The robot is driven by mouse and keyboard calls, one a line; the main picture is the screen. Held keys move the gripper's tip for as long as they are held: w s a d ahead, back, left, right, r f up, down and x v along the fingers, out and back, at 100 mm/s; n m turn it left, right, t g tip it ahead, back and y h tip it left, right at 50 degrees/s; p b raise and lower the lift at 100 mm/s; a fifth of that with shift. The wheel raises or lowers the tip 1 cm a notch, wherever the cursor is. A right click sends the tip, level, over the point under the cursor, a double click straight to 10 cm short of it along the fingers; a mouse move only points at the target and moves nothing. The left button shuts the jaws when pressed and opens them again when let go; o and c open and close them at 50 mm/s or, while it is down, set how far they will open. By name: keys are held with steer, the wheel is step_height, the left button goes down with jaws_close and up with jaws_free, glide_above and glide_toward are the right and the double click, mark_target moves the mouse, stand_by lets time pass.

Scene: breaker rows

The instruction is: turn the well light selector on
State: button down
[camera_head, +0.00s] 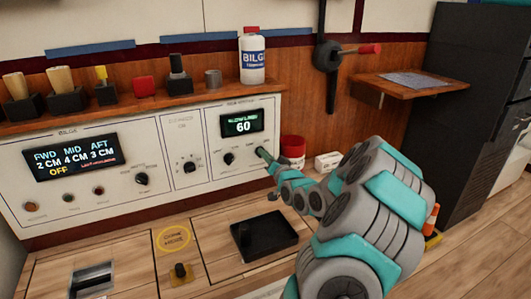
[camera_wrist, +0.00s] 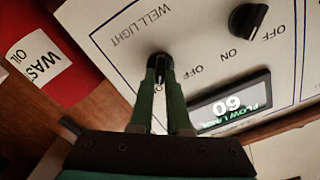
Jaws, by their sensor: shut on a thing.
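The well light selector (camera_wrist: 160,62) is a dark round knob on a white panel, with the words WELL LIGHT printed beside it in the wrist view. My gripper (camera_wrist: 161,78) is shut on this knob, one green finger on each side. The fingers and the shadow hide most of the knob, so I cannot tell which way it points. OFF and ON labels show to the right of it. In the head view my gripper (camera_head: 262,153) reaches the right end of the panel and hides the knob there.
Another black selector (camera_wrist: 247,18) sits beside it on the same panel, near a lit display (camera_wrist: 232,101) reading 60. A red and white container (camera_head: 292,148) and a white box (camera_head: 328,161) stand right of the panel. A bottle (camera_head: 252,58) stands on the shelf above.

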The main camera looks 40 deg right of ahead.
steer(key=shift+m, duration=0.6)
steer(key=c, duration=0.9)
jaws_free()
steer(key=shift+s, duration=0.1)
steer(key=shift+b+v, duration=0.4)
steer(key=shift+v, duration=3.4)
